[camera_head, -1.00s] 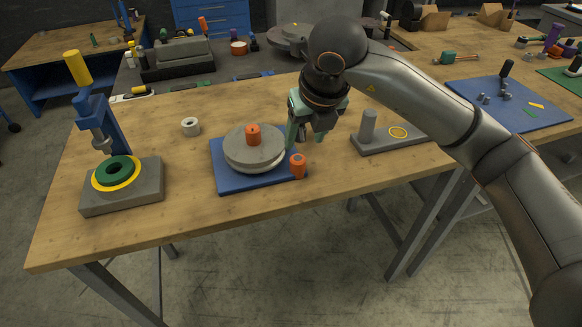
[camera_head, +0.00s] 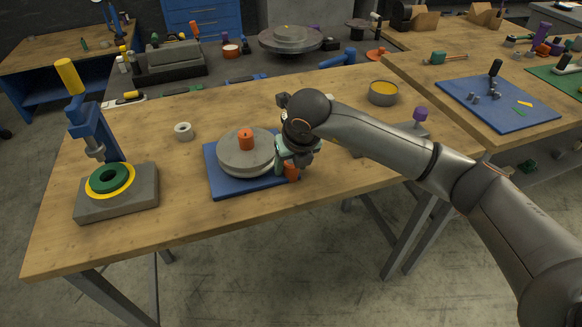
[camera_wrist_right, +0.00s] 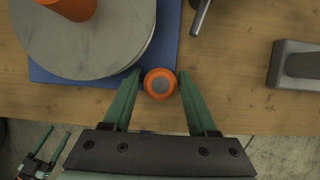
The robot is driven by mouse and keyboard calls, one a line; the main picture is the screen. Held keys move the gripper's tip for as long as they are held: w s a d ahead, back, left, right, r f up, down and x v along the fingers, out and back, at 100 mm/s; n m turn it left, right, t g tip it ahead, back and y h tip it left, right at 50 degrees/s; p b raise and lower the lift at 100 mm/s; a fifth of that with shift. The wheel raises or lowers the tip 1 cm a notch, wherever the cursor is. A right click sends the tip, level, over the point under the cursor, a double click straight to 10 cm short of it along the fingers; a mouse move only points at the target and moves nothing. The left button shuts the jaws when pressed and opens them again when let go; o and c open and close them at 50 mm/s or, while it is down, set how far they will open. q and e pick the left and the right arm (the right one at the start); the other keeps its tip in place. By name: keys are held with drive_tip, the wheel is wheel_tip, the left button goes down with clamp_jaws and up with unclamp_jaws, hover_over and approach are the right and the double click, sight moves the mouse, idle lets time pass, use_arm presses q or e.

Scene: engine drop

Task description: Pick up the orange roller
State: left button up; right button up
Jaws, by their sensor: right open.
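The orange roller (camera_head: 291,173) stands upright at the front right corner of the blue board, partly hidden by my right gripper (camera_head: 292,165) in the head view. In the right wrist view, the roller (camera_wrist_right: 160,83) shows a round top with a grey centre. My right gripper (camera_wrist_right: 161,78) is open, with one green finger on each side of the roller near its tips. Small gaps seem to remain beside the roller. My left gripper (camera_wrist_right: 56,131) shows at the lower left of the wrist view, fingers apart and empty, away from the roller.
A grey round disc stack (camera_head: 243,158) with an orange peg (camera_head: 246,139) sits on the blue board (camera_head: 226,187), close left of the roller. A grey fixture (camera_wrist_right: 294,64) lies to the right. A blue press (camera_head: 95,128) and a white ring (camera_head: 184,131) stand further left.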

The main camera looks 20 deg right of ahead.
drive_tip(key=shift+w+f, duration=0.1)
drive_tip(key=shift+f, duration=0.05)
clamp_jaws()
idle(0.4)
